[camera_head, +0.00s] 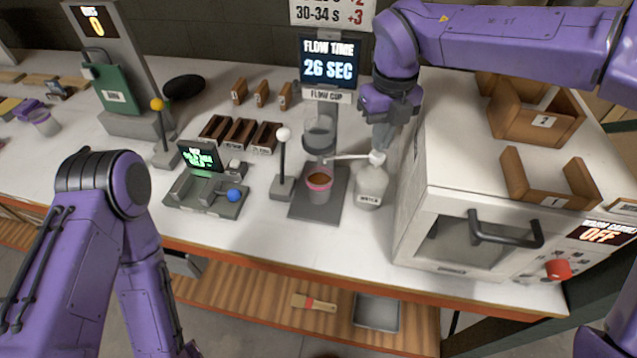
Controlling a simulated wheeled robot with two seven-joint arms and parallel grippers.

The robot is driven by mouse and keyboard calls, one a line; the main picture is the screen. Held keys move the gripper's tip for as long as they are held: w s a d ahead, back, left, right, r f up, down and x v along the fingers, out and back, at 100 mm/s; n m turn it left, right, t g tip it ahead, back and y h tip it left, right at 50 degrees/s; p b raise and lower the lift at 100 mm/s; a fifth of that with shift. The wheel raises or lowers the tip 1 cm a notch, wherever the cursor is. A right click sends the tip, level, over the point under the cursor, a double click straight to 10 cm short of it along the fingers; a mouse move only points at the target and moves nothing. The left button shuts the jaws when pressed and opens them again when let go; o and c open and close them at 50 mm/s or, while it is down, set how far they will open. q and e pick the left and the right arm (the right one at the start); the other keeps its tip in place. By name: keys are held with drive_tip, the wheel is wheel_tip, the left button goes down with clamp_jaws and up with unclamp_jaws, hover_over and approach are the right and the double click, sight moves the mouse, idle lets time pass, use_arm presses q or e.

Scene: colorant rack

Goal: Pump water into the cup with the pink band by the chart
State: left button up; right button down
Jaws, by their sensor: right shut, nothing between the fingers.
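The cup with the pink band (318,185) stands upright on the grey base of the flow cup stand (323,205), below the flow cup (319,138). Brown-orange content shows inside it. A pale bottle labelled WATER (368,192) with a white pump top (376,158) stands just right of the cup, its spout pointing left over the cup's side. My right gripper (383,148) is shut and empty, pointing down right at the pump top; whether it touches cannot be told. The chart (332,12) hangs at the top, partly cut off. My left gripper is out of view; its arm hangs at lower left.
A display (330,62) reads FLOW TIME 26 SEC. A white oven-like box (455,225) with wooden racks on top stands close right of the bottle. A white-knobbed lever (284,160) and a scale (205,190) stand left of the cup. The front table strip is clear.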

drive_tip(key=shift+r, duration=0.15)
wheel_tip(320, 180, up, 6)
drive_tip(key=p, duration=0.5)
drive_tip(key=shift+p, duration=0.3)
